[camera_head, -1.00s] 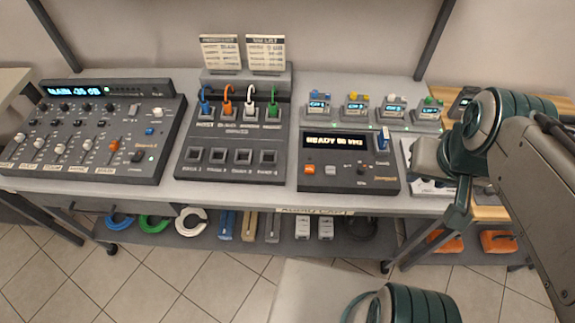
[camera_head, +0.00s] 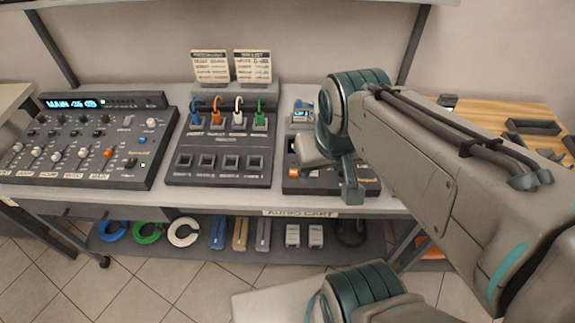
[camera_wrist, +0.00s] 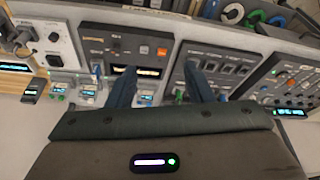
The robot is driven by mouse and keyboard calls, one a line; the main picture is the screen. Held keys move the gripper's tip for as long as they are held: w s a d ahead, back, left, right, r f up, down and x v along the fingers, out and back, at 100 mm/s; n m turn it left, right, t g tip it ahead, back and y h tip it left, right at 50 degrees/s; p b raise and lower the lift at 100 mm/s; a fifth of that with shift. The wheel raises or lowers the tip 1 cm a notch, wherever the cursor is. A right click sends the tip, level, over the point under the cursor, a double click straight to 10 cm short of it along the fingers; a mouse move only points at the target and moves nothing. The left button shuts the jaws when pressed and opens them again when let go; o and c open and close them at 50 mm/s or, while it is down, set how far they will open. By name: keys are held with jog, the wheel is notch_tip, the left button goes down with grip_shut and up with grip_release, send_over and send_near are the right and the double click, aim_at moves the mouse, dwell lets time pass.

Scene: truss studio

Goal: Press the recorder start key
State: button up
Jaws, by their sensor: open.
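The recorder (camera_wrist: 122,46) is a dark box with a lit display strip, seen upside down in the wrist view. An orange key (camera_wrist: 162,51) and a white key (camera_wrist: 144,49) sit side by side on its face; their labels are too small to read. In the head view my arm covers most of the recorder (camera_head: 300,187), including its display. My gripper (camera_wrist: 160,72) is open and empty, its two blue fingers apart. In the picture, the fingers reach toward the recorder's display side, one on each side of it. I cannot tell their height above it.
A patch panel (camera_head: 218,172) with coloured plugs stands left of the recorder, and a mixer (camera_head: 85,148) is farther left. Two label cards (camera_head: 211,66) stand behind. The cart's lower shelf (camera_head: 270,245) holds cables.

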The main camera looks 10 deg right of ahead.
dwell(0.4)
grip_shut()
dwell(1.6)
